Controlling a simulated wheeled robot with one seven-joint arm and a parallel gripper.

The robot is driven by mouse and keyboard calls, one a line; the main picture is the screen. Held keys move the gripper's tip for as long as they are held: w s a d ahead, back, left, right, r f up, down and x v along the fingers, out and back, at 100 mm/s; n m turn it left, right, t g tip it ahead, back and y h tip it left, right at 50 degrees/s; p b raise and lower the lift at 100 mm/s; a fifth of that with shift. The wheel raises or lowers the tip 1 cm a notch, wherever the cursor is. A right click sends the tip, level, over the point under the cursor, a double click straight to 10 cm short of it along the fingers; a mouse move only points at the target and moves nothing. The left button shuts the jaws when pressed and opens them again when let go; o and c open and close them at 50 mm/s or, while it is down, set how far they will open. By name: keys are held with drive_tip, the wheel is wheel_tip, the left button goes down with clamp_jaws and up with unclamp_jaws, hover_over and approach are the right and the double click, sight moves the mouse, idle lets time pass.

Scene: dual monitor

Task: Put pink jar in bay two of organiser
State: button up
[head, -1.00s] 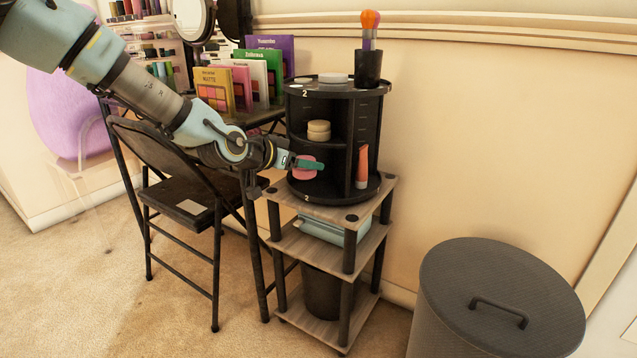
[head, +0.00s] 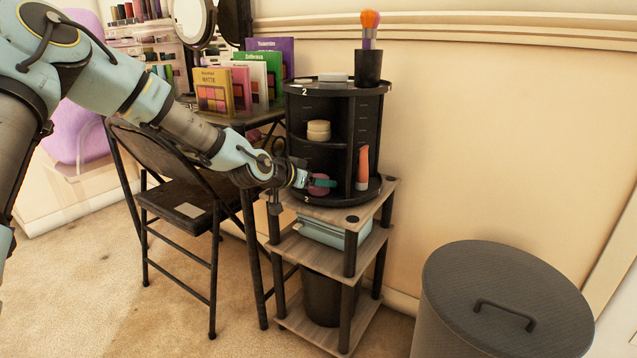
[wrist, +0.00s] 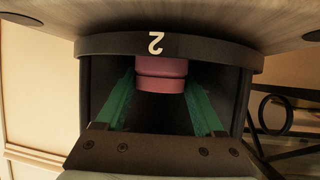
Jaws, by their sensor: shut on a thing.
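The pink jar (head: 319,190) is at the lower bay of the black round organiser (head: 330,197), above the "2" on the base rim. My gripper (head: 326,182) is shut on the jar, and its green fingers reach into that bay. In the wrist view, which is upside down, the jar (wrist: 160,75) shows between the fingertips, close to the organiser's rim (wrist: 205,46) marked "2". Whether the jar touches the bay floor I cannot tell. The fingers partly hide it in the head view.
Cream jars (head: 318,131) stand on the shelf above. An orange tube (head: 362,168) stands in the bay to the right, past a black divider. A brush cup (head: 368,68) tops the organiser. A black chair (head: 183,205) stands left and a lidded bin (head: 500,300) front right.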

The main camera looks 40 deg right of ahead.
drive_tip(key=shift+f, duration=0.1)
drive_tip(key=o, duration=1.1)
